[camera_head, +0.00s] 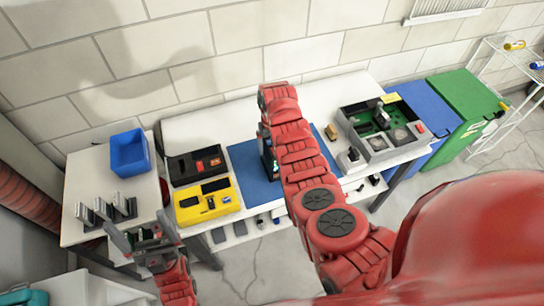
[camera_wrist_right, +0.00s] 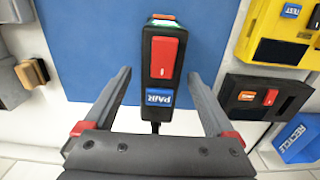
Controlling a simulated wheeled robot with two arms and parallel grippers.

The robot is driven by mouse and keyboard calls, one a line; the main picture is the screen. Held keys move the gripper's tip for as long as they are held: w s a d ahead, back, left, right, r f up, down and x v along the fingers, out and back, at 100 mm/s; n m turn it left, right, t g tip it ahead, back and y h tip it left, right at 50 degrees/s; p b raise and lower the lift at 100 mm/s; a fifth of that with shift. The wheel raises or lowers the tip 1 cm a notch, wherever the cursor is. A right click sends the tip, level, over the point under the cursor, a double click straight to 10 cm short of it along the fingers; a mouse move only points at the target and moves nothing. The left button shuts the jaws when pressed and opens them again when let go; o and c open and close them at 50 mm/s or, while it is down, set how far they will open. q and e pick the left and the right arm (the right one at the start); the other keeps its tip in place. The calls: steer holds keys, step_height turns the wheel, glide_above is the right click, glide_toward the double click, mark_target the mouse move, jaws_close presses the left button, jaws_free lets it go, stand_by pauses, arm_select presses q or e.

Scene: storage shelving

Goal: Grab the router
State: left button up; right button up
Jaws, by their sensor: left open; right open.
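In the head view, the router (camera_head: 268,158) is partly hidden behind my right arm. My right gripper (camera_wrist_right: 158,74) is open, with one finger on each side of the router and visible gaps to both sides. Its fingers are hidden in the head view. My left gripper (camera_head: 140,230) is open and empty, low at the left in front of the side table.
The blue mat (camera_head: 246,174) lies mid-table. A yellow device (camera_head: 208,205) and a black box with a red switch (camera_head: 184,166) stand left of it. A grey open box (camera_head: 352,128) stands right. A blue bin (camera_head: 130,153) is on the side table; a green bin (camera_head: 455,95) stands far right.

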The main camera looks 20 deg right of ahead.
jaws_close()
stand_by(0.4)
steer(key=shift+w+r, duration=0.1)
steer(key=shift+r, duration=0.05)
